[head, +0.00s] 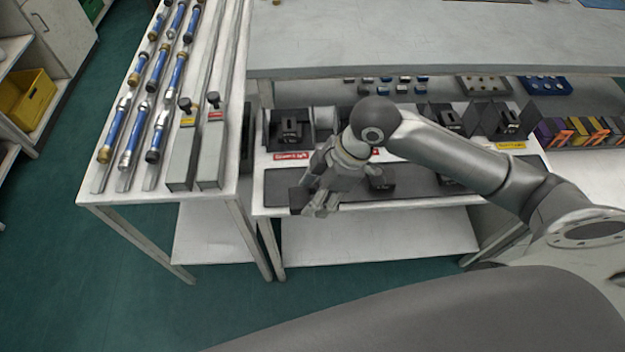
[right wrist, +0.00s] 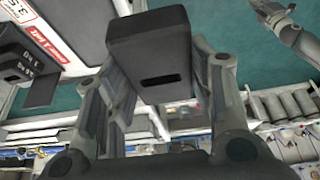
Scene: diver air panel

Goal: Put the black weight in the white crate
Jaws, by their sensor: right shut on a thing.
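My right gripper (head: 318,208) is over the front edge of the bench in the head view. In the right wrist view its fingers are shut on a black weight (right wrist: 150,45), a block with a dark slot in its face. In the head view the held weight (head: 297,199) shows only partly, beside the fingers. Other black weights stand on the bench, one on the dark mat (head: 381,181) and one in a holder (head: 291,130). A grey jointed arm part (right wrist: 285,25) shows at the upper right of the wrist view; its jaws are unclear. I cannot make out a white crate.
Dark holders with red and yellow labels line the bench's back. A yellow bin (head: 30,97) sits on a far-left shelf. The green floor (head: 130,270) is clear at the front left.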

